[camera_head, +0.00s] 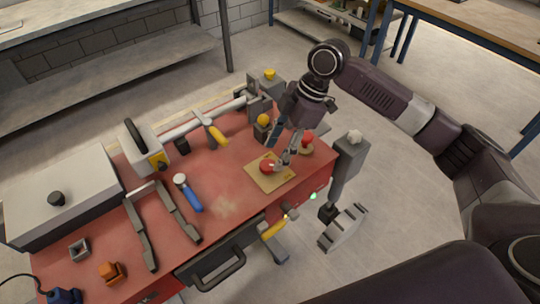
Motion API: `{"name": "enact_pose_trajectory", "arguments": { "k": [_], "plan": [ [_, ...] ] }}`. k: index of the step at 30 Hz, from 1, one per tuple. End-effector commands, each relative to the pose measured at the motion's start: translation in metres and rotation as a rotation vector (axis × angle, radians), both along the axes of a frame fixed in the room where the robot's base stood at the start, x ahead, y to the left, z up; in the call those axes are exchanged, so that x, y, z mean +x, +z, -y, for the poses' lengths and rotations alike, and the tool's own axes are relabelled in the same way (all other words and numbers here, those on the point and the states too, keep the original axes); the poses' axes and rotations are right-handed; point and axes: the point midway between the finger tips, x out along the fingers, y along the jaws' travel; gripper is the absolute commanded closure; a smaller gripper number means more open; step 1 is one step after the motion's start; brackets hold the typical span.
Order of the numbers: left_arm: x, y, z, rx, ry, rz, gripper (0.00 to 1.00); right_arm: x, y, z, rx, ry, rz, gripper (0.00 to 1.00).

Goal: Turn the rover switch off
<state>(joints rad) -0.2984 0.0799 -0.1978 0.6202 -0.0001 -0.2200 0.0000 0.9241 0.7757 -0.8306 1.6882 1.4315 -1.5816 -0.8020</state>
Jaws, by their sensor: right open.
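A tan square plate (259,181) lies on the red bench top near its right end. A round red knob (267,166) sits on it. A second red knob (306,141) stands just behind and to the right. I cannot tell for sure which part is the rover switch. My right gripper (283,160) comes down from above and points at the plate. It is open, its fingertips close beside the first red knob; I cannot tell whether they touch it. My left gripper is not in view.
The red bench top (225,165) also holds a blue-handled tool (188,194), a dark U-shaped bracket (147,232), an orange block (112,272) and a large grey box (60,195). Grey posts and a pipe (205,118) line the back edge. A grey post (347,165) stands at the right end.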

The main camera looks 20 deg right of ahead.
Motion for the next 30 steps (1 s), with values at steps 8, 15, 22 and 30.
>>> {"name": "enact_pose_trajectory", "arguments": {
  "k": [8,15,22,30],
  "plan": [
    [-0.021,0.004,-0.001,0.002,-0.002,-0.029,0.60,0.000,-0.032,-0.014,-0.001,0.000,-0.001,0.51],
    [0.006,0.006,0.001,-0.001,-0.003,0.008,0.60,0.001,-0.037,-0.016,0.000,0.001,0.001,0.51],
    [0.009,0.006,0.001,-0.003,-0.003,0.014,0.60,0.001,-0.037,-0.016,0.000,0.001,0.001,0.66],
    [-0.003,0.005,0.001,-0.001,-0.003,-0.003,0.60,0.001,-0.037,-0.015,-0.001,0.001,0.001,0.93]
  ]
}}
